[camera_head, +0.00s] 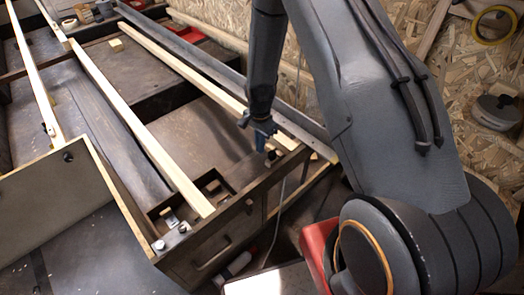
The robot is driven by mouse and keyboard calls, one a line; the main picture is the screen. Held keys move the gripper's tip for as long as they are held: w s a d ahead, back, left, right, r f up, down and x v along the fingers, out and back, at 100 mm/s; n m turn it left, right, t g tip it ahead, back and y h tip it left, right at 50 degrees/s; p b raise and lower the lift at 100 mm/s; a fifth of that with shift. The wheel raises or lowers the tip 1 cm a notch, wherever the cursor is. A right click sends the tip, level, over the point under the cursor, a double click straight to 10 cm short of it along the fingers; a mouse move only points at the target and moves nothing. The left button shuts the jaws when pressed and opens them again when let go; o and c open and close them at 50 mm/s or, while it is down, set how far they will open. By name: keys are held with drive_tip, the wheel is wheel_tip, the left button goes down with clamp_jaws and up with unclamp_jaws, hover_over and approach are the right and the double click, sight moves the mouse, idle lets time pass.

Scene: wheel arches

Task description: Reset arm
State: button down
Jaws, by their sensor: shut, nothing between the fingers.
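My gripper (262,138) hangs from the end of my dark arm, near the middle of the head view. It points down close to the right end of the dark workbench frame (232,210). Its small blue-grey fingers are together, with nothing seen between them. A small dark knob (272,156) stands on the frame just below and right of the fingertips. I cannot tell how far apart they are in depth. My large arm links fill the right side of the view.
Long pale wooden strips (135,125) lie across the dark frame. A small wood block (116,45) sits on a dark surface. A tan panel (60,200) stands at lower left. A chipboard wall (225,22) is behind, with a yellow tape ring (478,33) at upper right.

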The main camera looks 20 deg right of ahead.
drive_tip(key=shift+a+r, duration=0.15)
drive_tip(key=shift+r, duration=1.2)
drive_tip(key=shift+a+r, duration=0.1)
drive_tip(key=shift+r, duration=1.25)
drive_tip(key=s+a+r+n, duration=0.3)
drive_tip(key=s+r+n, duration=0.15)
drive_tip(key=r, duration=0.55)
drive_tip(key=s+a+r+n, duration=0.3)
drive_tip(key=s+r, duration=0.3)
drive_tip(key=r, duration=0.4)
drive_tip(key=s+a+r+n, duration=0.1)
drive_tip(key=s+r+n, duration=0.35)
drive_tip(key=s, duration=0.45)
drive_tip(key=s+a+r+n, duration=0.1)
drive_tip(key=s+r+n, duration=0.2)
drive_tip(key=s+r, duration=0.45)
drive_tip(key=s+d+r+m+p, duration=0.2)
drive_tip(key=d+r+p, duration=0.5)
drive_tip(key=p, duration=0.9)
drive_tip(key=shift+d+r+p, duration=0.25)
drive_tip(key=shift+d+p, duration=0.05)
drive_tip(key=shift+d, duration=0.75)
